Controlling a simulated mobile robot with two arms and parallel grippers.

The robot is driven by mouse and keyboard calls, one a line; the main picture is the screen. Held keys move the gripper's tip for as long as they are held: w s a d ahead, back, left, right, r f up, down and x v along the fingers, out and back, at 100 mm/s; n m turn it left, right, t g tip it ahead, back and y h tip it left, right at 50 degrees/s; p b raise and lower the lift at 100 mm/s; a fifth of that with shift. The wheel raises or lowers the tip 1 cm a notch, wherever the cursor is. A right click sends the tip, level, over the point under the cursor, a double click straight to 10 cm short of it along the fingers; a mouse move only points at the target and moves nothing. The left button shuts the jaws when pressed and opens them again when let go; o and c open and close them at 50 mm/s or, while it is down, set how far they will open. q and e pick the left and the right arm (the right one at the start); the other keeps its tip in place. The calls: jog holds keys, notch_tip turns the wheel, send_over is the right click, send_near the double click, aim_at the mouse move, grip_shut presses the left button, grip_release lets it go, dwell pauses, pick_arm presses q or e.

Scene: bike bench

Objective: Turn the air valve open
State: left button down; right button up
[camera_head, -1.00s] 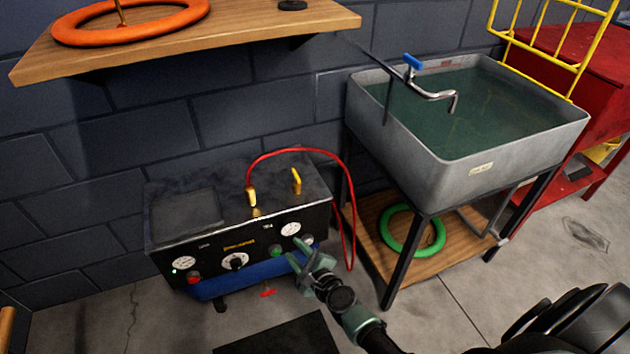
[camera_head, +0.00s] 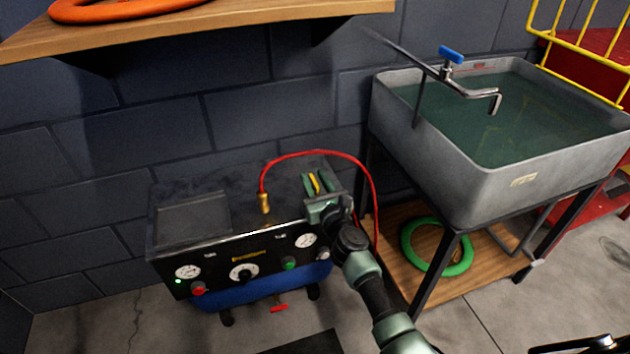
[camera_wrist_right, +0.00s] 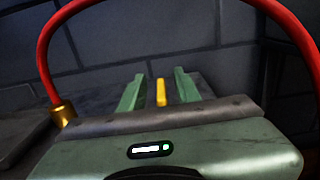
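The air valve is a small yellow lever (camera_head: 315,184) on top of the black compressor (camera_head: 195,215), near its right end. My right gripper (camera_head: 315,182) is over the top of the compressor with its fingers on both sides of the lever. In the right wrist view the yellow lever (camera_wrist_right: 161,92) stands between the two green fingers (camera_wrist_right: 158,88), with a gap visible on each side. The fingers are open. The lever's base is hidden behind the gripper body.
A red hose (camera_head: 318,153) arches from a brass fitting (camera_head: 264,203) over the gripper and down the compressor's right side. A wooden shelf (camera_head: 200,38) overhangs above. A water-filled sink (camera_head: 480,185) stands to the right, with a green ring (camera_head: 408,240) underneath.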

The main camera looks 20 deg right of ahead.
jog(key=shift+w, duration=0.2)
grip_shut()
pick_arm(q)
jog(key=shift+s+r, duration=0.2)
jog(key=shift+s, duration=0.2)
